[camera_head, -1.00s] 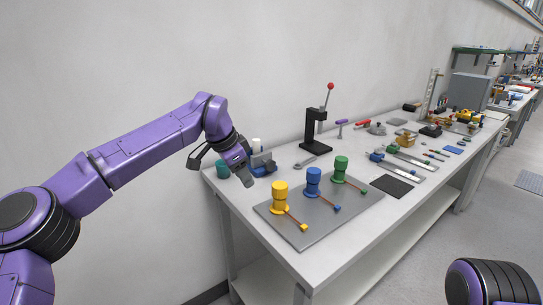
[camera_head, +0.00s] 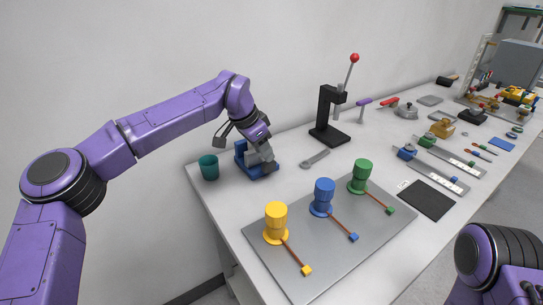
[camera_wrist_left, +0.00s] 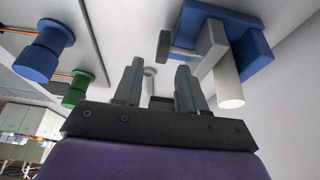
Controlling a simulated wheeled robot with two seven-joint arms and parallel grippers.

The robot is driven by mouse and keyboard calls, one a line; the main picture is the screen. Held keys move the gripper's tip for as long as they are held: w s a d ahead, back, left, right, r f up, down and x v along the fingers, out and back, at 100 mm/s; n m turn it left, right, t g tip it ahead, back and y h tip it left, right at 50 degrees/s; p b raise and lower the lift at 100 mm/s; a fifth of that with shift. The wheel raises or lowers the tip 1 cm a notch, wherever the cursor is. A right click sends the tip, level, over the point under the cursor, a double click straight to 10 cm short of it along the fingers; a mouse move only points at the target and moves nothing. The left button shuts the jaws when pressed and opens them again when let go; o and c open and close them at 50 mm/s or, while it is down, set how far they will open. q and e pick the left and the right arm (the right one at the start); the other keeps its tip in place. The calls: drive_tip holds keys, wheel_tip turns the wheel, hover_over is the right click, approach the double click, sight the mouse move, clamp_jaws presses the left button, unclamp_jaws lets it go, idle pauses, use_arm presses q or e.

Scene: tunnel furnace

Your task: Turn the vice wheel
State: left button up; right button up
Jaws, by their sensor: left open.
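The vice is a small blue block with grey parts (camera_head: 243,161), on the near left end of the bench in the head view. My left gripper (camera_head: 267,163) is over it and partly covers it. In the left wrist view the vice (camera_wrist_left: 252,52) is at the upper right, with a white cylinder and a grey round wheel (camera_wrist_left: 164,47) on its left side. My left gripper (camera_wrist_left: 160,75) is open, its fingers pointing toward the bench. The wheel lies just beyond the fingertips in that view; I see no grip on it. My right gripper is out of view.
A teal cup (camera_head: 208,167) stands left of the vice. A wrench (camera_head: 315,160) and a black lever press (camera_head: 328,115) are to the right. A grey plate (camera_head: 330,250) with yellow, blue and green knobs lies in front. A wall runs behind the bench.

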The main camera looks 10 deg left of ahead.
sight(272, 162)
use_arm(q)
drive_tip(key=x, duration=0.2)
drive_tip(key=shift+s+d+f+p, duration=0.2)
drive_tip(key=shift+f+p, duration=0.1)
drive_tip(key=shift+f, duration=0.1)
drive_tip(key=f, duration=0.1)
drive_tip(key=w+f, duration=0.2)
drive_tip(key=shift+w+d, duration=0.1)
drive_tip(key=shift+d, duration=0.2)
drive_tip(key=shift+s+r, duration=0.35)
drive_tip(key=shift+s, duration=0.05)
drive_tip(key=shift+a+f, duration=0.1)
clamp_jaws()
drive_tip(key=g+y+p, duration=0.1)
drive_tip(key=p, duration=0.1)
drive_tip(key=g+p, duration=0.1)
drive_tip(key=p, duration=0.2)
drive_tip(key=shift+w+d+r+y, duration=0.2)
drive_tip(key=shift+d+r+y, duration=0.1)
drive_tip(key=shift+r+y, duration=0.1)
drive_tip(key=shift+w+d+f+g+y+p, duration=0.1)
drive_tip(key=shift+f+g+y+p, duration=0.35)
drive_tip(key=shift+g+y+p, duration=0.25)
drive_tip(key=shift+f, duration=0.15)
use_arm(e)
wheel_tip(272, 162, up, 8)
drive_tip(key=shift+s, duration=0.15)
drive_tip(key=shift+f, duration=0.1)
